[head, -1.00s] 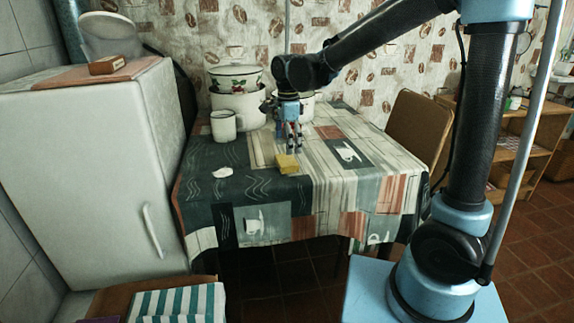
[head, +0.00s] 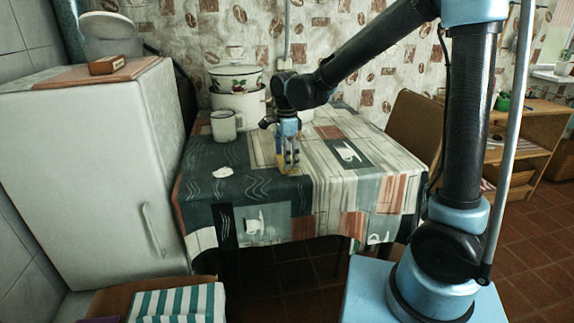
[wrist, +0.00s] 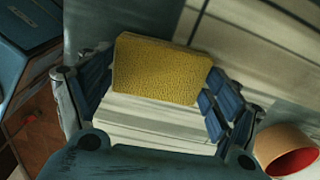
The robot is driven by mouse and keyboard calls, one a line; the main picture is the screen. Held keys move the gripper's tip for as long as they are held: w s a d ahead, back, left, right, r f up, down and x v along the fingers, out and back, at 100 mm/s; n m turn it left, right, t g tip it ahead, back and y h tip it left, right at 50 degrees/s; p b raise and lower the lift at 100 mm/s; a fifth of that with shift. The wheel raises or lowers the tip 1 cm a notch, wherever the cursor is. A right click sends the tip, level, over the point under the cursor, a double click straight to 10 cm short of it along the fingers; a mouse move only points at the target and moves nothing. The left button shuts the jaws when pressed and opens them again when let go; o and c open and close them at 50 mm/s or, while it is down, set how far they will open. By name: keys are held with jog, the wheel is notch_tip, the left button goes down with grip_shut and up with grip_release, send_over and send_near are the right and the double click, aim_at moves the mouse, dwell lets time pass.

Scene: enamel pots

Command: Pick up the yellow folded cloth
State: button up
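The yellow folded cloth (head: 280,159) lies on the patterned tablecloth (head: 330,150), near the front middle of the table. In the head view my gripper (head: 288,166) points down over it, and its fingers hide much of the cloth. In the wrist view the yellow cloth (wrist: 160,70) shows as a textured yellow block between the blue fingers of my gripper (wrist: 158,92). The fingers are spread to either side of it, close to its edges. I see no clear grip on it, and contact is hard to tell.
A white mug (head: 223,125) and stacked enamel pots (head: 238,103) stand behind and left of my gripper. A small white item (head: 217,173) lies left of the cloth. A chair (head: 412,128) is at the right. The table's front right is clear.

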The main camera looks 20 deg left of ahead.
jog(key=shift+r, duration=0.1)
notch_tip(320, 180, up, 10)
dwell(0.8)
jog(key=shift+o, duration=0.4)
jog(key=shift+w+d, duration=0.1)
jog(key=shift+c, duration=0.3)
